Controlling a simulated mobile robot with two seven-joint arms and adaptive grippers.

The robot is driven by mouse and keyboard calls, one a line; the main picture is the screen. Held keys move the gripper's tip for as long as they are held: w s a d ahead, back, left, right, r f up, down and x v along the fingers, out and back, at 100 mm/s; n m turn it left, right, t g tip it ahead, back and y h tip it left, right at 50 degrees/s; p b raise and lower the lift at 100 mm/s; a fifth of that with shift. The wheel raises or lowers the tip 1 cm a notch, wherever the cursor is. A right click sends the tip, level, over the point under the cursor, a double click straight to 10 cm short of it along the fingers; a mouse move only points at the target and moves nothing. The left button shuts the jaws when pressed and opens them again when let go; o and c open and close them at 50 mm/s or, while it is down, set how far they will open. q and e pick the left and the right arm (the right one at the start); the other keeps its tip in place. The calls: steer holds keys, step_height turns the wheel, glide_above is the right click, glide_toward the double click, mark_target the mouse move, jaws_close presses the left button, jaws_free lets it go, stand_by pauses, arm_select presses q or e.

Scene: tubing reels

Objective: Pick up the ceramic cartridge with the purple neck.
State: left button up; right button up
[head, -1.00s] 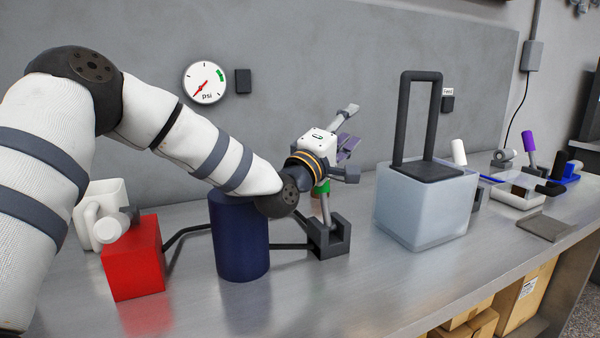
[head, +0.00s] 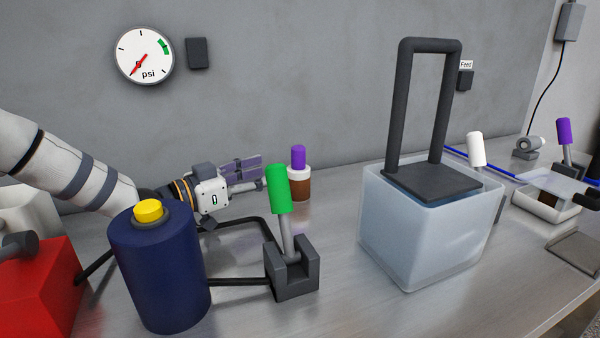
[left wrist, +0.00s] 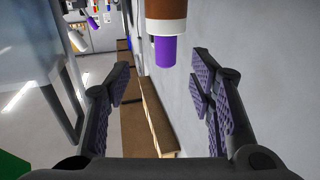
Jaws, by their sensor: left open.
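The ceramic cartridge (head: 300,188) stands upright on the bench near the back wall, behind the green-handled lever. It has a brown body, a white collar and a purple neck (head: 298,157). In the left wrist view the cartridge (left wrist: 166,28) appears upside down at the top, ahead of and between the spread fingers. My left gripper (head: 255,174) is open and empty, pointing right toward the cartridge, with its tips a little to the left of it. The green handle partly covers the gap in the head view. My right gripper does not show.
The green-handled lever (head: 279,190) rises from a grey block in front of the cartridge. A dark blue cylinder with a yellow cap (head: 160,265) hides part of my left arm. A translucent tank (head: 415,235) with a black handle stands right. Another purple-handled lever (head: 564,132) is far right.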

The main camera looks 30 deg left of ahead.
mark_target(293, 157)
arm_select(q)
steer(key=w, duration=0.1)
steer(key=w+d, duration=0.1)
steer(key=w+f+b, duration=0.1)
steer(key=shift+w+d, duration=0.1)
steer(key=shift+d, duration=0.2)
steer(key=x, duration=0.2)
steer(key=r+b+x, duration=0.1)
steer(key=x, duration=0.3)
steer(key=shift+w+a+r, duration=0.2)
steer(key=shift+w, duration=0.25)
steer(key=shift+w+d+r, duration=0.1)
steer(key=shift+w+r, duration=0.05)
steer(key=shift+w, duration=0.1)
steer(key=shift+r, duration=0.2)
jaws_close()
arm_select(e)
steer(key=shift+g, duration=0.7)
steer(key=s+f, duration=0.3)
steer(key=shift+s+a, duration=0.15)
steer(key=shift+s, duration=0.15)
